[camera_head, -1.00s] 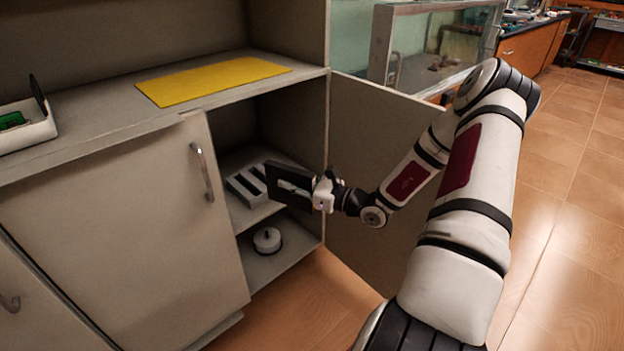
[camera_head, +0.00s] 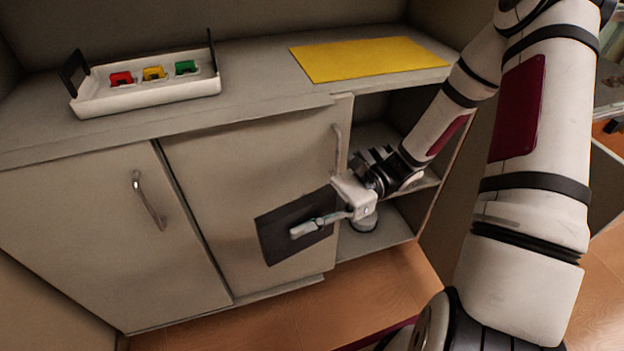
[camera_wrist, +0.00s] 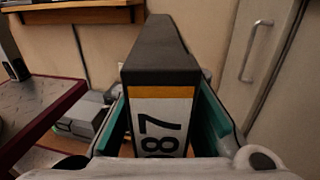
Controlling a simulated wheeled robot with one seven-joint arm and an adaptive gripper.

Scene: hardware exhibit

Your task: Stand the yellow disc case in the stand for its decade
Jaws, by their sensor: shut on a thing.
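My gripper (camera_head: 322,222) is shut on a thin dark disc case (camera_head: 275,232), held in front of the closed cabinet door. In the wrist view the case (camera_wrist: 160,60) stands between the teal-lined fingers.
A yellow mat (camera_head: 370,58) lies on the counter at right. Below it the cabinet is open, with shelves (camera_head: 390,235) partly hidden by my arm. Closed doors with handles (camera_head: 148,200) are at left. The counter between holder and mat is clear.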

